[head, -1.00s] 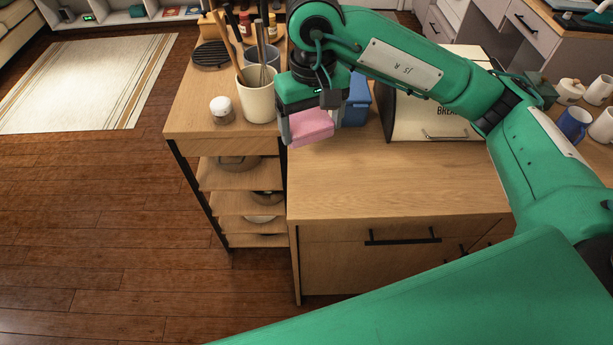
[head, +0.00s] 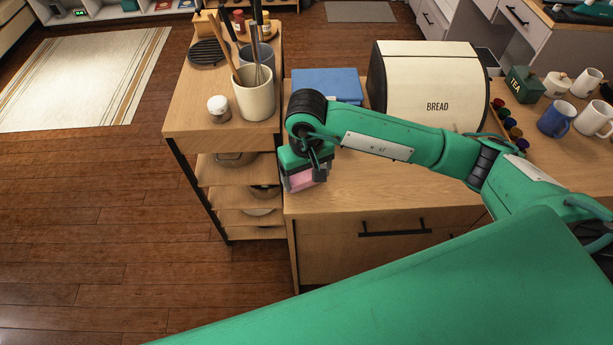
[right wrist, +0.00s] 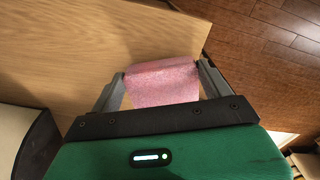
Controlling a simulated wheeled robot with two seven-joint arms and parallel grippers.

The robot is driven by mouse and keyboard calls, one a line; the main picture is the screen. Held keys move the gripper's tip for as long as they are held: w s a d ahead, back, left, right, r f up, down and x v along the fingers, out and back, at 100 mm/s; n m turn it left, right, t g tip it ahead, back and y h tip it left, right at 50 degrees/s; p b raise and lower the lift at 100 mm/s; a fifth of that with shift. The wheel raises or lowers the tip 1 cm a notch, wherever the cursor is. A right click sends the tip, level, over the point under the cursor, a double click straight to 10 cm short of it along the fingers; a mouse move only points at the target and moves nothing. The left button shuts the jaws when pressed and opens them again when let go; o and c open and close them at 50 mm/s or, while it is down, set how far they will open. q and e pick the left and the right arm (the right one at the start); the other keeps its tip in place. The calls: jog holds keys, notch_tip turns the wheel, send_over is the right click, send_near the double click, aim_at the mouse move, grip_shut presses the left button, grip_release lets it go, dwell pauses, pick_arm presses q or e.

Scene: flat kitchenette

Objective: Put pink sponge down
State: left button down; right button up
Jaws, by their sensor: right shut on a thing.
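The pink sponge (head: 301,180) is between the fingers of my right gripper (head: 300,182), near the left front corner of the wooden counter (head: 350,190). In the right wrist view the sponge (right wrist: 162,82) fills the space between the two grey fingers, and the right gripper (right wrist: 162,84) is shut on it. The counter top (right wrist: 90,50) lies beneath it, with the floor beyond the edge. I cannot tell whether the sponge touches the counter. My left gripper is not in view.
A blue box (head: 325,84) and a cream bread box (head: 430,85) stand at the back of the counter. Mugs (head: 557,119) stand at right. The counter's front middle is clear.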

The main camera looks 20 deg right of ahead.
notch_tip(320, 180, down, 2)
jog(key=shift+s+f, duration=0.1)
jog(key=shift+f, duration=0.15)
jog(key=o, duration=0.8)
jog(key=shift+o, duration=0.2)
